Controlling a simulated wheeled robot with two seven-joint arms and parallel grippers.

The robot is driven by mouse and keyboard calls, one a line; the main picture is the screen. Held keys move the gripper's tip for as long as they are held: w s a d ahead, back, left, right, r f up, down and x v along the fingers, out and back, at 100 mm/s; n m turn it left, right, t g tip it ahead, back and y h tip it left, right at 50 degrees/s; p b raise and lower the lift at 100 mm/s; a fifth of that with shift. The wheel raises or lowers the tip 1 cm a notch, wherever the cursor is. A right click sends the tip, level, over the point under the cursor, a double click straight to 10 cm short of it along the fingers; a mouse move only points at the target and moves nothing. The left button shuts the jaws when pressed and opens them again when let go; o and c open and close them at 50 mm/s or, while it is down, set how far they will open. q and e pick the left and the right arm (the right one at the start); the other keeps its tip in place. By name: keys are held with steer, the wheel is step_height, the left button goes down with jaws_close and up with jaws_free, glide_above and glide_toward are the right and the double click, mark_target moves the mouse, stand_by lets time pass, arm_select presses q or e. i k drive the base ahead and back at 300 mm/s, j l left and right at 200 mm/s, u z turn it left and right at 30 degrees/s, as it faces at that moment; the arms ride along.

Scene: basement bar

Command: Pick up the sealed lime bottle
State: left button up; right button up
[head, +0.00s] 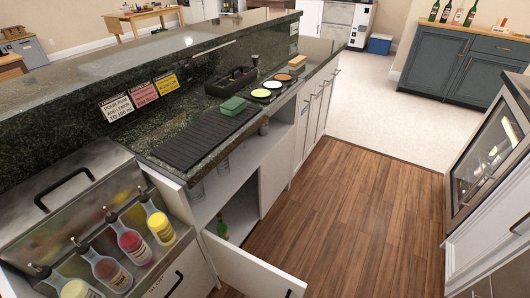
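A small green bottle (222,227) stands inside an open lower cabinet under the bar counter. Only part of it shows, and I cannot read a label or tell whether it is sealed. Several bottles with dark pour spouts sit in a steel rail at the lower left, among them a yellow one (160,228), a red one (133,244) and a brownish one (110,271). None of these is clearly marked as lime. Neither of my grippers shows in the head view.
The cabinet door (252,262) hangs open into the aisle. The wooden floor (345,205) is clear. A glass-fronted appliance (487,160) stands right.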

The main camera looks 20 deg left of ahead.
mark_target(223, 233)
steer(key=k+u, duration=0.5)
steer(key=u, duration=0.2)
steer(key=i+u, duration=0.25)
steer(key=i+l+u, duration=0.45)
steer(key=l, duration=0.55)
steer(key=l+u, duration=0.15)
steer(key=l, duration=0.55)
steer(key=i+l+u, duration=0.2)
steer(key=l, duration=0.6)
steer(key=k, duration=0.1)
